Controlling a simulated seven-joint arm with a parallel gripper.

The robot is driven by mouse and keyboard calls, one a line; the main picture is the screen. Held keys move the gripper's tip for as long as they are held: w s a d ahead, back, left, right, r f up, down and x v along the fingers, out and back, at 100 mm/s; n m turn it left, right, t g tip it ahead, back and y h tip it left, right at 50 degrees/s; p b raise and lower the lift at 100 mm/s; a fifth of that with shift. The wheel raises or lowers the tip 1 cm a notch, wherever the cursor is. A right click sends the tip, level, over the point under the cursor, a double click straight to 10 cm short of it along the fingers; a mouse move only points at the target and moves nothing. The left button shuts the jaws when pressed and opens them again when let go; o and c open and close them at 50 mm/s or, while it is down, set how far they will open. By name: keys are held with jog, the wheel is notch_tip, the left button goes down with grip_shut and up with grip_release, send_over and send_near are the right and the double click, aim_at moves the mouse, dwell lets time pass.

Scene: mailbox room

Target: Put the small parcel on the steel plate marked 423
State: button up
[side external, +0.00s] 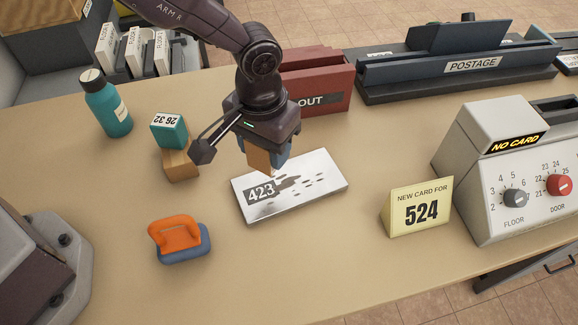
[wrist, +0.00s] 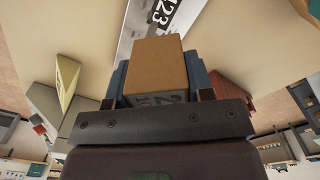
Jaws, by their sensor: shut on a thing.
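My gripper (side external: 264,158) is shut on a small brown cardboard parcel (side external: 259,160), held just above the steel plate. The parcel also shows between the blue fingers in the wrist view (wrist: 158,68), with dark printing on one face. The steel plate marked 423 (side external: 322,179) lies flat on the table, with dark blotches on its surface. Part of it shows beyond the parcel in the wrist view (wrist: 131,28). In the side view the parcel is over the plate's back edge area; I cannot tell whether it touches the plate.
A brown block with a teal block marked 26 32 (side external: 168,131) stands left of my gripper. A red OUT box (side external: 325,88) is behind the plate. A yellow 524 sign (side external: 416,207) stands right.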

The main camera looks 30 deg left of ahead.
send_over(289, 182)
notch_tip(289, 182, down, 5)
jog(key=shift+f, duration=1.6)
jog(key=shift+f, duration=0.1)
jog(key=o, duration=1)
jog(key=shift+c, duration=0.2)
notch_tip(289, 182, up, 12)
